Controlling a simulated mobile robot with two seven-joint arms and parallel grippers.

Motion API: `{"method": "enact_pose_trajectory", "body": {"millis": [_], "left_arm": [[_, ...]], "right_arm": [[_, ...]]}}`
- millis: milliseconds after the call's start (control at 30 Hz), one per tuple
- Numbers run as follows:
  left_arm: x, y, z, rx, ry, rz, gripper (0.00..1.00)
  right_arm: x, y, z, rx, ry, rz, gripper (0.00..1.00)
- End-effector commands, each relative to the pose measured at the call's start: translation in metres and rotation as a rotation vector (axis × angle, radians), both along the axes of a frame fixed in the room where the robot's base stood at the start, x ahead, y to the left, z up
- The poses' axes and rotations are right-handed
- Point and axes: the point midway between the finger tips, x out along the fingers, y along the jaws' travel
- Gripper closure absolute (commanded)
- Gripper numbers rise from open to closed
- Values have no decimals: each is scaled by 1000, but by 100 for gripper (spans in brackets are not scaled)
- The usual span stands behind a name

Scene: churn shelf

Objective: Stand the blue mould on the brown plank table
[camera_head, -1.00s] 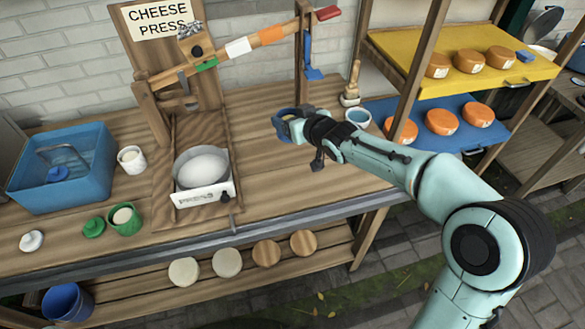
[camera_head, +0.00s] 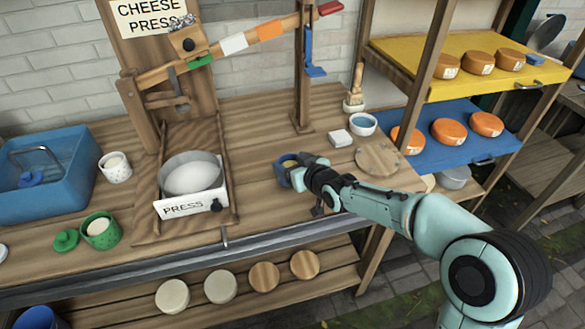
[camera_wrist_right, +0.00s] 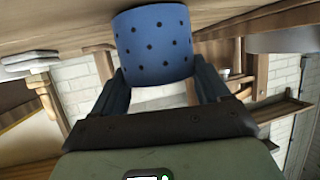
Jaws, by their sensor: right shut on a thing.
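The blue mould (camera_head: 283,171) with pale contents is at my right gripper (camera_head: 294,168), over the brown plank table (camera_head: 258,128) to the right of the press. In the right wrist view the mould (camera_wrist_right: 154,45) is blue with dark holes and sits between the two fingers of my right gripper (camera_wrist_right: 158,84), which is shut on it. It is close to the table top; I cannot tell whether its base touches. My left gripper is not in view.
A cheese press with a white-fronted tray (camera_head: 190,205) stands left of the mould. Bare planks lie around the mould.

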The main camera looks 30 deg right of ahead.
Motion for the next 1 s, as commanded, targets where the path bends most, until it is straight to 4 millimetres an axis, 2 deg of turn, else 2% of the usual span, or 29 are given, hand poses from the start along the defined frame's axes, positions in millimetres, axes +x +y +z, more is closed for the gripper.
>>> {"method": "enact_pose_trajectory", "body": {"millis": [433, 467, 500, 533, 833, 1000], "left_arm": [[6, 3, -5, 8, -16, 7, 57], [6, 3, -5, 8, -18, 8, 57], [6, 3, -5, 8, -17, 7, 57], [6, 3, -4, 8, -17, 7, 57], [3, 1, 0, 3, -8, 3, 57], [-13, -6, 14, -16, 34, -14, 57]], "right_arm": [[0, 0, -6, -1, -3, -1, 54], [0, 0, -6, -1, -1, -1, 18], [0, 0, -6, -1, -1, -1, 5], [0, 0, -6, -1, -1, -1, 0], [0, 0, -1, 0, -2, -1, 0], [-25, -2, 11, -3, -1, -2, 0]]}}
